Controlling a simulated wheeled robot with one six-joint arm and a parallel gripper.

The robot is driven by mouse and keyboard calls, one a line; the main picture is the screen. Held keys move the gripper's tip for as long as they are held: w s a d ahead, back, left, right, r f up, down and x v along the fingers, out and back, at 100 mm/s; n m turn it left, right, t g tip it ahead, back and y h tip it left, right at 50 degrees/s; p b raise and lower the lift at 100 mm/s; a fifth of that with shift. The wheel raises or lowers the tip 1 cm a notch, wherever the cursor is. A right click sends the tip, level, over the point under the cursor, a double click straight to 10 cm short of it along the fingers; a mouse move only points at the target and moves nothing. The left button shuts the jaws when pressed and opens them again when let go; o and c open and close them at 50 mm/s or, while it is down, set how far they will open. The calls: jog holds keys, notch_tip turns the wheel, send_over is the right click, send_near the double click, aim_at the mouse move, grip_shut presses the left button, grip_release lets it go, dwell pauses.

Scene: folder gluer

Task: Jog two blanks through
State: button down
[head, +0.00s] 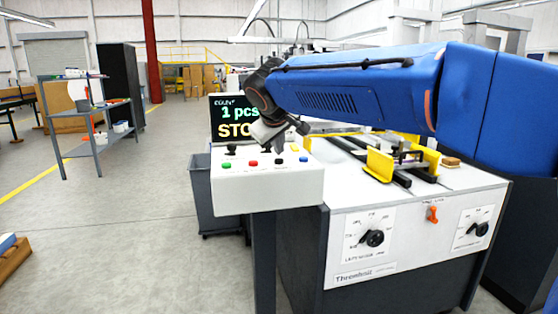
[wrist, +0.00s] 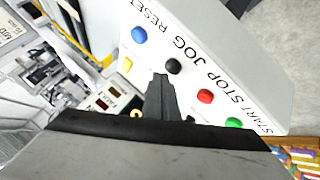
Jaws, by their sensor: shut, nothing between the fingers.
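The white control panel (head: 268,196) carries green (head: 226,164), red (head: 253,163), black (head: 280,161) and blue (head: 303,160) buttons. In the wrist view the black button (wrist: 174,66) is next to the word JOG, between red (wrist: 205,96) and blue (wrist: 139,35). My gripper (head: 280,146) is shut and empty, its tip close behind the black button. In the wrist view the fingertips (wrist: 160,76) end just beside that button; I cannot tell if they touch it. No blank is clearly visible.
A grey bin (head: 203,195) is behind the panel. Open floor lies to the left, before a shelf rack (head: 98,155).

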aim_at(279, 161)
jog(key=shift+r, duration=0.25)
jog(key=shift+r, duration=2.45)
dwell(1.0)
notch_tip(279, 161, up, 4)
jog(key=shift+f, duration=0.15)
jog(key=shift+f, duration=0.1)
jog(key=shift+f, duration=4.3)
jog(key=shift+f, duration=0.1)
jog(key=shift+f, duration=0.3)
